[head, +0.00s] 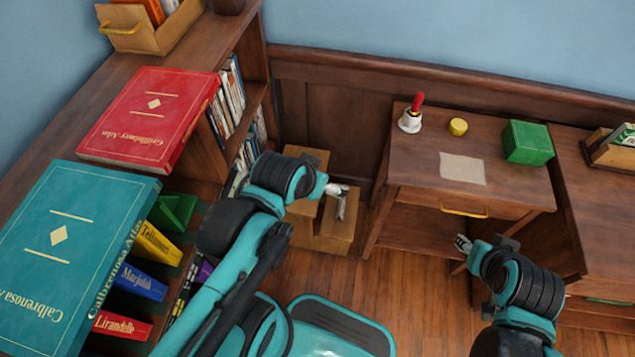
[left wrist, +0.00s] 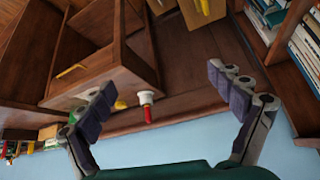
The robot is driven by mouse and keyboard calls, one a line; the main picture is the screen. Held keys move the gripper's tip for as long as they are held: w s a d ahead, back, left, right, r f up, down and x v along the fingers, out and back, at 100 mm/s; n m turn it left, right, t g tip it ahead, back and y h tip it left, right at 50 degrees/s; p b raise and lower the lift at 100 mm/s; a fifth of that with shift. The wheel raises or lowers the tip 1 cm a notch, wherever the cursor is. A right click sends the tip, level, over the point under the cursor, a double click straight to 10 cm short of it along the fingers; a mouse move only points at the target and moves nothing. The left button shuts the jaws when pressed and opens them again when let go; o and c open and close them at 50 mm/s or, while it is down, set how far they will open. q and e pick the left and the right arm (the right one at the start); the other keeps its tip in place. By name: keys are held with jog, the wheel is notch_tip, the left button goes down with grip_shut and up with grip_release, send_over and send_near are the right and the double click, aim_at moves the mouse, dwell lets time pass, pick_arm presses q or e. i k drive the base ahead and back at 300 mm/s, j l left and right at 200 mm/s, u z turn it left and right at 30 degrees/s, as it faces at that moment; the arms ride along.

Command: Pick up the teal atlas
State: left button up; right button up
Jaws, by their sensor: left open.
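The teal atlas (head: 60,255) lies flat on top of the wooden bookcase at the left of the head view, cover up, with gold lettering on cover and spine. My left gripper (head: 340,197) is well to the right of the atlas, past the bookcase, above the wooden step blocks. It is open and empty in the left wrist view (left wrist: 163,84), where the atlas does not show. My right gripper (head: 463,243) is at the lower right of the head view, in front of the small desk; its fingers are too small to read.
A red atlas (head: 150,115) lies just beyond the teal one. A wooden box (head: 150,35) stands farther back. Books fill the shelves below. The desk (head: 420,155) holds a hand bell (head: 411,118), a yellow tin (head: 458,127) and a green box (head: 527,143).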

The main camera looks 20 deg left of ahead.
aim_at(64, 249)
jog(key=u, duration=1)
jog(key=k+u, duration=0.1)
jog(key=u, duration=0.4)
jog(key=l+u, duration=0.1)
jog(key=u, duration=0.85)
jog(key=k+u, duration=0.1)
jog(key=u, duration=0.4)
